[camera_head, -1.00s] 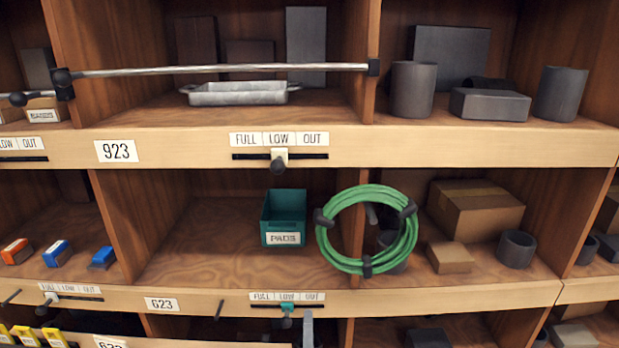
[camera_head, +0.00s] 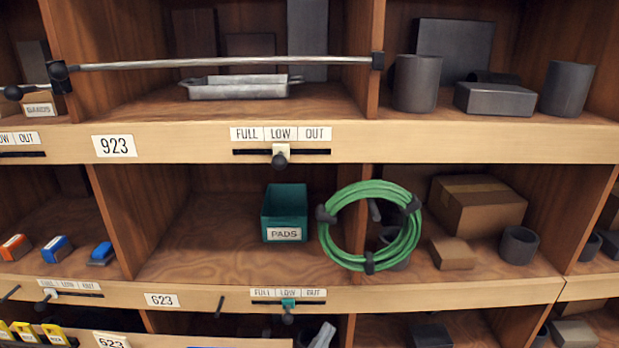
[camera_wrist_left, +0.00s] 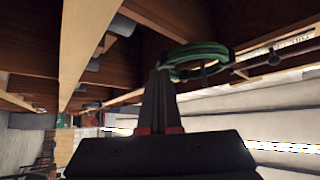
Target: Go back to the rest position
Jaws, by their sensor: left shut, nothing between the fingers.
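My left gripper (camera_head: 321,336) shows only as a grey tip at the bottom edge of the head view, in front of the shelf below the lower label rail. It is apart from the teal slider above it, and the rest of it is cut off. In the left wrist view its fingers (camera_wrist_left: 156,105) are together and empty. The green hose coil (camera_head: 370,226) hangs on the divider of the middle shelf. It also shows in the left wrist view (camera_wrist_left: 196,52), beyond the fingertips. My right gripper is in neither view.
A teal PADS bin (camera_head: 285,212) stands on the middle shelf. A metal rod (camera_head: 220,64) crosses the upper bay before a grey tray (camera_head: 238,88). Slider knobs (camera_head: 281,158) and (camera_head: 288,317) the lower slider knob stick out from the shelf edges.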

